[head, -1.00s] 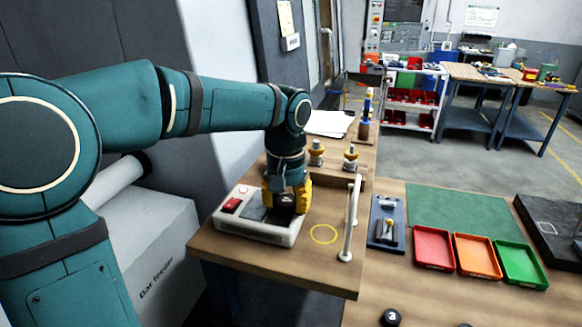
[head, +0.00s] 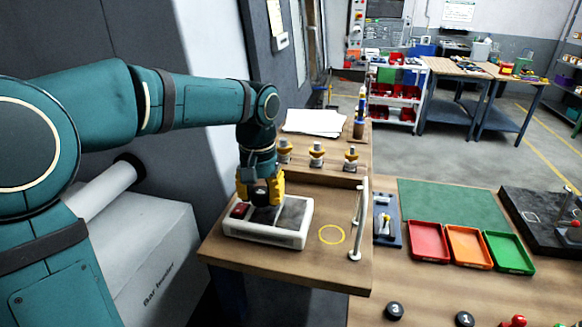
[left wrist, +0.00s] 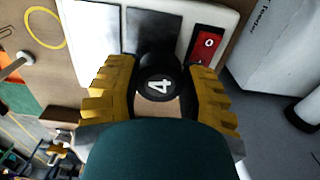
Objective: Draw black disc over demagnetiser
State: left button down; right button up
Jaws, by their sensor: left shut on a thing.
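The black disc (left wrist: 160,85) carries a white number 4 and sits between the yellow fingers of my left gripper (left wrist: 160,100) in the left wrist view. In the head view my left gripper (head: 260,190) is shut on the disc (head: 260,198) at the left part of the demagnetiser (head: 270,236). The demagnetiser is a white box with a dark grey top plate (head: 292,212) and a red switch (head: 240,211), also seen in the left wrist view (left wrist: 206,48). I cannot tell whether the disc touches the top. My right gripper is not in view.
A yellow ring (head: 332,234) is marked on the wood beside the demagnetiser. A white rail (head: 360,215) stands to its right. Red (head: 428,241), orange (head: 469,246) and green (head: 509,251) trays lie further right. Other black discs (head: 394,311) lie on the front bench.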

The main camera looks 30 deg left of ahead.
pick_arm(q)
jog(key=shift+d+r+p, duration=0.35)
jog(key=shift+r+p, duration=0.15)
jog(key=shift+r, duration=0.35)
notch_tip(320, 180, up, 2)
jog(key=shift+a+r+p, duration=0.15)
jog(key=shift+p, duration=0.9)
jog(key=shift+r, duration=0.5)
jog(key=shift+r+p, duration=0.3)
jog(key=shift+r, duration=0.45)
